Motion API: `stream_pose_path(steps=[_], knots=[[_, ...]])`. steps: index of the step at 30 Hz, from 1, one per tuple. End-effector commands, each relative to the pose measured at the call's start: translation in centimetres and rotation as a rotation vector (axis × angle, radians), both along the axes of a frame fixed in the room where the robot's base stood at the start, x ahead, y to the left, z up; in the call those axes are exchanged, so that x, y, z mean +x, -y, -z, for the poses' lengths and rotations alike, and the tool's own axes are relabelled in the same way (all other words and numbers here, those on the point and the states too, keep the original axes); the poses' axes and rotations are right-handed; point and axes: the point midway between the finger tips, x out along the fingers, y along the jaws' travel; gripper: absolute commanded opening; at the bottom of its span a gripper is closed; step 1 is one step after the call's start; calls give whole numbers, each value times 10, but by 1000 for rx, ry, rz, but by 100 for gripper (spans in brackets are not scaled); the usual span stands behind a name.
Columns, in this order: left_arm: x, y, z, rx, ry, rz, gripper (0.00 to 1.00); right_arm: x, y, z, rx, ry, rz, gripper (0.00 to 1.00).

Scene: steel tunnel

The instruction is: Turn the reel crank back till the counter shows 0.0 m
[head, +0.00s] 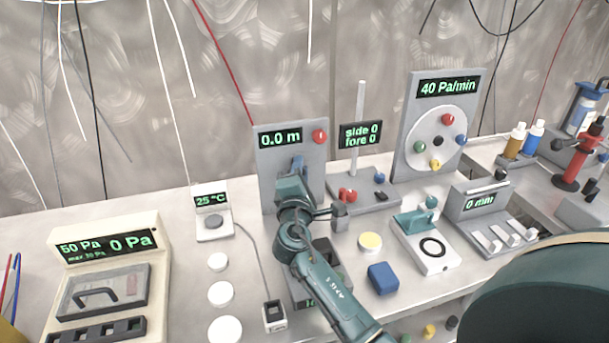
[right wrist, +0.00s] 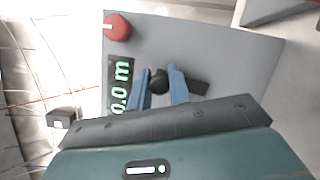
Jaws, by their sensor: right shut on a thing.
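The reel panel (head: 265,165) is an upright grey board at the back of the bench. Its counter (head: 279,138) reads 0.0 m, and the display (right wrist: 121,86) also shows in the right wrist view, turned sideways. A red knob (head: 319,136) sits at the panel's upper right. My right gripper (head: 297,165) is in front of the panel, its blue fingers (right wrist: 164,85) on either side of the black crank knob (right wrist: 158,80) and shut on it. A dark crank bar (right wrist: 198,87) shows beside the fingers. In the head view my gripper hides the crank. My left gripper is out of view.
Left stand a 25 °C unit (head: 214,222), white discs (head: 220,293) and a pressure box (head: 108,280). Cables hang along the back wall.

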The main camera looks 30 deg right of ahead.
Motion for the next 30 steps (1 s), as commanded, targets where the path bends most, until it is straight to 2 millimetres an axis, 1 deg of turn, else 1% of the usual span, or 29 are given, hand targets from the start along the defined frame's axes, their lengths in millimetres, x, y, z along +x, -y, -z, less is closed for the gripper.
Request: stream_pose_path(steps=[6, 20, 21, 29, 30], knots=[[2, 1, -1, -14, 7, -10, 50, 1, -3, -1, -55, -11, -1, 0], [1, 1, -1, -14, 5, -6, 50, 1, -4, -2, -67, -14, -1, 0], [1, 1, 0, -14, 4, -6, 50, 1, -4, -2, -67, -14, -1, 20], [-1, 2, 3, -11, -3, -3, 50, 1, -4, -1, -66, -15, -1, 41], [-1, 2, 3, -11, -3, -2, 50, 1, -4, -1, -66, -15, -1, 41]])
